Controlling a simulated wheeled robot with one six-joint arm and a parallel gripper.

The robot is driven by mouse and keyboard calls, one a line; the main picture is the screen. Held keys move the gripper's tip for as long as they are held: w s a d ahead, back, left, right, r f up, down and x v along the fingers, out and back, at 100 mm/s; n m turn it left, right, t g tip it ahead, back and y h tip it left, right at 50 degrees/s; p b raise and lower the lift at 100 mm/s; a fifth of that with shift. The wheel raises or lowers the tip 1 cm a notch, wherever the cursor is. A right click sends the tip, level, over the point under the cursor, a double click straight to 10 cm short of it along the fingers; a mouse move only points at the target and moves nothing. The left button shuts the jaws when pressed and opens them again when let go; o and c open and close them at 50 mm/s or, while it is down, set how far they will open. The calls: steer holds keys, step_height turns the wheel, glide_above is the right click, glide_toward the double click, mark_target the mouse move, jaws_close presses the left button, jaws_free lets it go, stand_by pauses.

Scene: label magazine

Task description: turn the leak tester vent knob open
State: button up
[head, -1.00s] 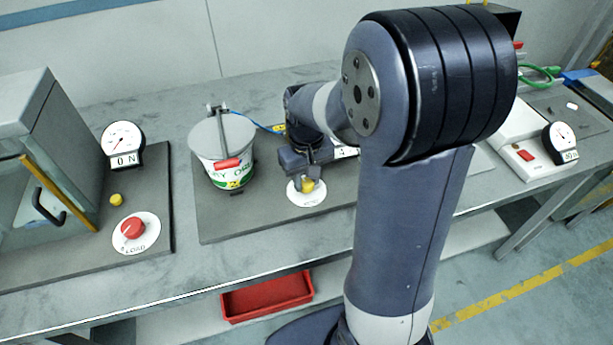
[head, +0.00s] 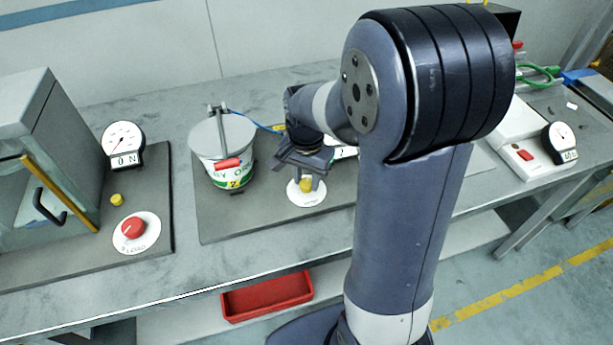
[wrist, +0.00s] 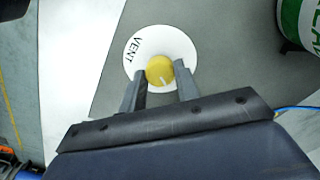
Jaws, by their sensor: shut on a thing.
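The vent knob (wrist: 160,70) is yellow with a white pointer line and sits on a round white plate marked VENT (wrist: 136,50). In the head view the knob (head: 306,185) is on the dark base plate, just right of the leak tester's pot (head: 222,150). My gripper (wrist: 158,78) is at the knob, with one finger on each side of it, shut on it. In the head view my gripper (head: 306,182) is tilted over the knob and partly covers it. The pointer line points towards my gripper's palm in the wrist view.
The pot has a grey lid, a clamp and a red handle (head: 228,163). To the left are a red load knob (head: 133,229), a yellow button (head: 117,200) and a dial gauge (head: 122,139). A red bin (head: 267,296) is below the bench. My arm hides part of the bench.

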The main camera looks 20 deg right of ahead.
mark_target(306, 182)
steer(key=shift+m, duration=1)
steer(key=o, duration=1)
steer(key=shift+c, duration=0.2)
step_height(306, 182, up, 11)
steer(key=shift+f, duration=0.15)
step_height(306, 182, down, 11)
steer(key=shift+r, duration=0.15)
